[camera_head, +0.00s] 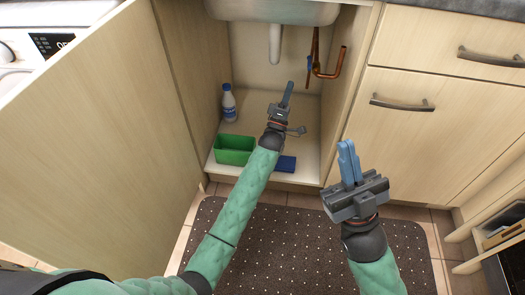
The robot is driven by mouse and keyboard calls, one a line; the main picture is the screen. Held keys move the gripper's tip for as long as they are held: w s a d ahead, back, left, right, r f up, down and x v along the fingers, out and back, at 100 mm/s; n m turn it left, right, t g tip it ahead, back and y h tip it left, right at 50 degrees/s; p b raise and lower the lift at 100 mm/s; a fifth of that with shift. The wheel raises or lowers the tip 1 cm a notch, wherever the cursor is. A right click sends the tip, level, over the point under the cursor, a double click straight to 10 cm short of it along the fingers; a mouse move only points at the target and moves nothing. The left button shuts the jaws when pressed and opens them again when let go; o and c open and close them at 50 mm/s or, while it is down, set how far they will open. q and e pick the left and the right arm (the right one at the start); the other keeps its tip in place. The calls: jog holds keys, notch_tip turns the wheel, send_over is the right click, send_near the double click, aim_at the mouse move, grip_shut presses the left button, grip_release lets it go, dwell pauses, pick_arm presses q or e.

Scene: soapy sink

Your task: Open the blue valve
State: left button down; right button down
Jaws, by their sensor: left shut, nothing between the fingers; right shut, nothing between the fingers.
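The blue valve (309,63) shows as a small blue piece on the copper pipe (330,74), under the sink at the right side of the open cabinet. Its handle is too small to read in detail. My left gripper (289,86) reaches into the cabinet, with its blue fingers shut and empty. Its fingertips are a little below and left of the valve in the picture, apart from it. My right gripper (346,145) is outside the cabinet, above the mat, with its fingers shut and pointing up, holding nothing.
The open cabinet door (95,140) stands at the left. A bottle (229,103), a green bin (234,149) and a blue box or sponge (286,164) are on the cabinet floor. The sink drain (275,45) hangs above. Closed drawers (440,110) are at the right.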

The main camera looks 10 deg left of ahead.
pick_arm(q)
jog(key=s+a+f+m+g+y+p, duration=0.1)
jog(key=s+a+f+m+g, duration=0.2)
jog(key=s+f, duration=0.4)
jog(key=s+a+f+m+g+y, duration=0.1)
jog(key=s+a+f+m+g, duration=0.2)
jog(key=s+f+g, duration=0.3)
jog(key=shift+s+a+f+m+p, duration=0.15)
jog(key=shift+s+f+m+p, duration=0.25)
jog(key=shift+s+f, duration=0.9)
